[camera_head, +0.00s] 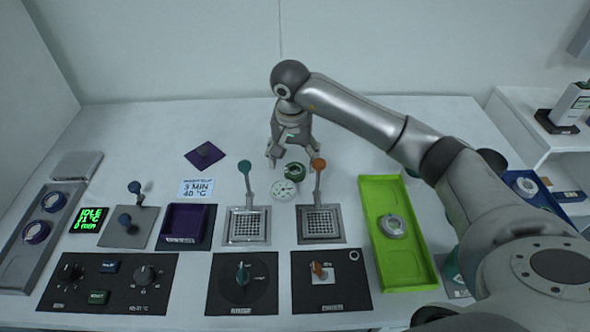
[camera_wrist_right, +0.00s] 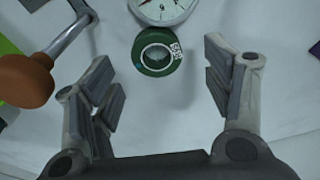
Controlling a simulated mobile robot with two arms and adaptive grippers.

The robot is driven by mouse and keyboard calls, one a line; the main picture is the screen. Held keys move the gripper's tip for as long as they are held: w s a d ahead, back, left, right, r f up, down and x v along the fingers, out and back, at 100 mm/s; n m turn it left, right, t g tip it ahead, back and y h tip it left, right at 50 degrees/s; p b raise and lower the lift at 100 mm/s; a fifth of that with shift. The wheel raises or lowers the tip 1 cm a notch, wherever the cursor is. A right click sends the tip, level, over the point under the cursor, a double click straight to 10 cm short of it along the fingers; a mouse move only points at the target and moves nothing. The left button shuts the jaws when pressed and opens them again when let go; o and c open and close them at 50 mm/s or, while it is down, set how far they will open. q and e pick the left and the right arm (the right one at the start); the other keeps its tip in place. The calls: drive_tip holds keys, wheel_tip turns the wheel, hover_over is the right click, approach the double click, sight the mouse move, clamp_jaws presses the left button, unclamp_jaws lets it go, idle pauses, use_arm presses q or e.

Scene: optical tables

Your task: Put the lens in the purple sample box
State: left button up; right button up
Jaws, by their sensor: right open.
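A green-rimmed lens (camera_head: 295,172) lies on the white table behind the grid plates. In the right wrist view the lens (camera_wrist_right: 157,51) lies ahead of the fingertips, roughly centred between them, with a small code patch on its rim. My right gripper (camera_head: 291,160) is open and empty above the table, just behind the lens. Its spread fingers (camera_wrist_right: 158,78) show in the wrist view. The purple sample box (camera_head: 186,222) stands open at the left-centre on a dark plate, and appears empty. A flat purple lid (camera_head: 205,154) with a knob lies behind it. My left gripper is out of view.
A round dial (camera_head: 284,190) sits close to the lens. Upright levers with a teal knob (camera_head: 244,167) and an orange knob (camera_head: 318,164) flank it. A green tray (camera_head: 418,262) at right holds another round piece.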

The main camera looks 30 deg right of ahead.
sight(295, 169)
wheel_tip(295, 169, down, 2)
drive_tip(key=shift+s+d+f, duration=0.1)
drive_tip(key=shift+d+f, duration=0.05)
drive_tip(key=shift+f, duration=0.05)
drive_tip(key=shift+d+f+p, duration=0.1)
drive_tip(key=shift+f+p, duration=0.2)
drive_tip(key=shift+f, duration=0.25)
drive_tip(key=shift+c, duration=0.9)
drive_tip(key=c, duration=1)
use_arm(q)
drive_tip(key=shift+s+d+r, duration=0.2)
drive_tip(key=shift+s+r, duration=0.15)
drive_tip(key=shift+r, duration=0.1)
use_arm(e)
drive_tip(key=shift+c, duration=0.2)
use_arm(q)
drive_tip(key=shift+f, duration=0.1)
use_arm(e)
drive_tip(key=shift+r, duration=0.2)
